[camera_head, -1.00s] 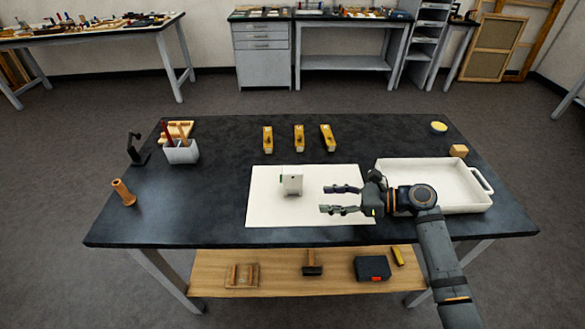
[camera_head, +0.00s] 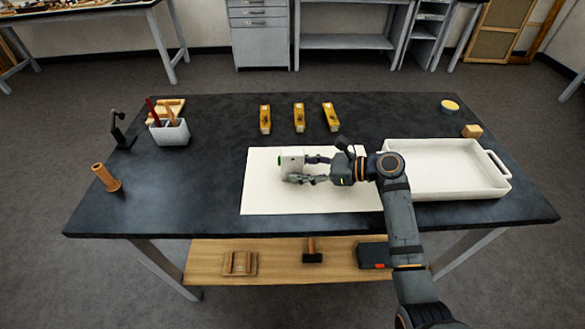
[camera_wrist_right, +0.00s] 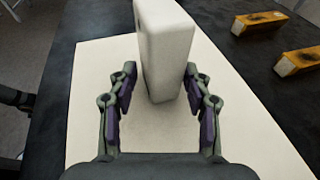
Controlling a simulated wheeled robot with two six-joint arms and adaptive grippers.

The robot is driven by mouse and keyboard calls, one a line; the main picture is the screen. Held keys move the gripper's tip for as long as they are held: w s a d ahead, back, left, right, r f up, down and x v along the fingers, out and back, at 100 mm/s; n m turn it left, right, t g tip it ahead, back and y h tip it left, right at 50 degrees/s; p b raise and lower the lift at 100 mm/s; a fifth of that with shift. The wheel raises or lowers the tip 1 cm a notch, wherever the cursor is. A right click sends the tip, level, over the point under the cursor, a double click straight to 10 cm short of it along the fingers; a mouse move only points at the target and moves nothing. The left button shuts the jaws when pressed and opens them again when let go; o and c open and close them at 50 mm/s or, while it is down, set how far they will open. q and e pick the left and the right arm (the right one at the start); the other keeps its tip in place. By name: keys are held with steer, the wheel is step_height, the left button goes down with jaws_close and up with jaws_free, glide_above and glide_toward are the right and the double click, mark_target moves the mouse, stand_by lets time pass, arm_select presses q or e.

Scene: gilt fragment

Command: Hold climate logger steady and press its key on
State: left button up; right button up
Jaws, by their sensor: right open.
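The climate logger (camera_head: 291,160) is a small white upright box on a white sheet (camera_head: 262,197). A small green mark shows at its left side in the head view. My right gripper (camera_head: 304,170) is at the logger's right side, with its fingers open around the logger's near part. In the right wrist view the logger (camera_wrist_right: 165,45) stands between the open fingers of the gripper (camera_wrist_right: 160,84), with a gap on the left; the right finger is very close, and I cannot tell if it touches. No key can be made out.
A white tray (camera_head: 503,192) stands to the right.

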steer(key=shift+w+a+r, duration=0.1)
steer(key=shift+a, duration=0.55)
steer(key=shift+w+a+f, duration=0.15)
steer(key=shift+a+f, duration=0.05)
steer(key=shift+f, duration=0.15)
steer(key=c, duration=0.7)
steer(key=o, duration=0.8)
steer(key=c, duration=0.8)
